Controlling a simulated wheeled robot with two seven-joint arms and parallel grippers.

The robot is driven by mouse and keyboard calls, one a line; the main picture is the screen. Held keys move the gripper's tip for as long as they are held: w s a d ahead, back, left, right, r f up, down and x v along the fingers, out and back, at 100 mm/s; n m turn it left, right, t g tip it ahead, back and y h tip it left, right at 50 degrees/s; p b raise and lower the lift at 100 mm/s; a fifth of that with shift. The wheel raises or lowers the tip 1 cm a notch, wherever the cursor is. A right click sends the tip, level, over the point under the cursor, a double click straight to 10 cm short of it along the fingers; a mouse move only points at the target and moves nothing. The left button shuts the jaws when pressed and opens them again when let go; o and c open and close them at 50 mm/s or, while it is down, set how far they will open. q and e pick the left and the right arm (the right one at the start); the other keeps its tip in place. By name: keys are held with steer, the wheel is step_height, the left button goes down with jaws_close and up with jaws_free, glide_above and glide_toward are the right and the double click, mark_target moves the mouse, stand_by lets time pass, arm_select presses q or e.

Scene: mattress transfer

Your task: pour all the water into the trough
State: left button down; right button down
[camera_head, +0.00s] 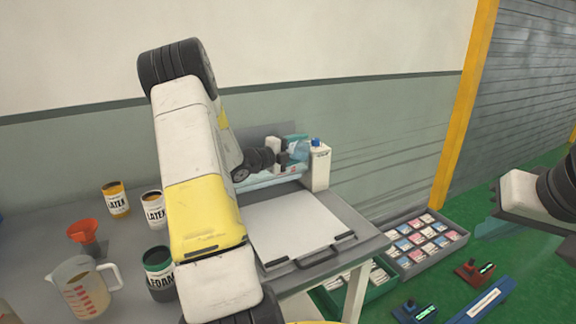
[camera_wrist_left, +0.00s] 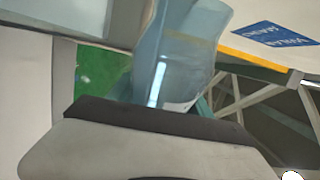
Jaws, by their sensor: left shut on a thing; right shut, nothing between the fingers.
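My left gripper (camera_head: 284,158) is at the back of the grey bench and is shut on a translucent blue container (camera_head: 299,146). The same container fills the upper middle of the left wrist view (camera_wrist_left: 178,52), tilted there; I cannot tell how much water is in it. A pale blue, trough-like piece (camera_head: 283,176) lies just below the gripper, behind the white plate; my arm hides part of it. I cannot see water flowing. My right gripper (camera_head: 496,228) is shut and empty at the right edge, over the green floor.
A white bottle with a blue cap (camera_head: 320,167) stands close right of the held container. A measuring jug (camera_head: 80,287), an orange funnel (camera_head: 84,231) and several labelled cans (camera_head: 116,199) stand on the bench at left. The white plate (camera_head: 295,226) is clear. Crates (camera_head: 425,240) sit at right.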

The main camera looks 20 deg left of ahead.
arm_select(q)
steer(key=shift+a+r+n, duration=0.25)
steer(key=shift+r+n, duration=0.55)
steer(key=shift+r, duration=0.05)
stand_by(1.4)
